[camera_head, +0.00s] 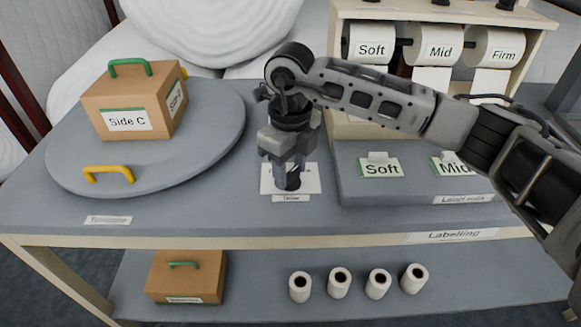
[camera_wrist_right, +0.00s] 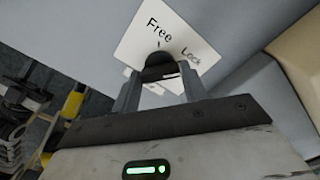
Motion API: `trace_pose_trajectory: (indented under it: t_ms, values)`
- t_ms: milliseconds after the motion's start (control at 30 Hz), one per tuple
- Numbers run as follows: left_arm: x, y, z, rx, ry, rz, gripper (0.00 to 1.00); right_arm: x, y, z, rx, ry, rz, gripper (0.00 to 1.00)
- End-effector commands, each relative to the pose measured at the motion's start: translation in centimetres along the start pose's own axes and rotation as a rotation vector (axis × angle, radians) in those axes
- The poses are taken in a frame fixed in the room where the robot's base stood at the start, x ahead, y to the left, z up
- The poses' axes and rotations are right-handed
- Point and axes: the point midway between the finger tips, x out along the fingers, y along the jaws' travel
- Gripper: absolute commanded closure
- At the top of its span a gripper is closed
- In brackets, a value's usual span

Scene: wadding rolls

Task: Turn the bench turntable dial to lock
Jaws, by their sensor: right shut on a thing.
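The dial (camera_head: 292,182) is a dark knob on a white plate (camera_head: 311,180) at the bench's front edge, right of the round grey turntable (camera_head: 215,140). In the right wrist view the dial (camera_wrist_right: 157,62) sits below the words "Free" and "Lock" on the plate (camera_wrist_right: 185,28). A small mark shows above the knob, below "Free"; its exact setting is hard to tell. My right gripper (camera_head: 290,162) points down and is shut on the dial; its fingers (camera_wrist_right: 160,84) are on either side of the knob. My left gripper is not in view.
A cardboard box labelled "Side C" (camera_head: 125,98) and a yellow handle (camera_head: 108,174) are on the turntable. A rack of wadding rolls (camera_head: 438,45) stands behind my right arm. A label rack (camera_head: 416,187) is right of the dial. Several small rolls (camera_head: 338,283) stand on the lower shelf.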

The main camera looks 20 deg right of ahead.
Motion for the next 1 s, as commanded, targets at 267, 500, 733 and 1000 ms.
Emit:
trace_pose_trajectory:
  t_ms: [267,500,733,1000]
  values:
    - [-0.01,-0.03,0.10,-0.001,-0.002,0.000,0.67,-0.19,-0.08,0.05,0.026,-0.003,-0.002,0.79]
    - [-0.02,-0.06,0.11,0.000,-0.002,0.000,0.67,-0.20,-0.09,0.07,0.026,-0.004,-0.002,0.79]
    - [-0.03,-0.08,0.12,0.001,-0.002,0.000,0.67,-0.13,-0.07,0.05,0.025,-0.003,-0.001,0.35]
    - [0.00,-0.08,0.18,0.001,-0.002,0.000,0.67,-0.70,-0.05,0.08,0.023,-0.004,-0.001,0.35]
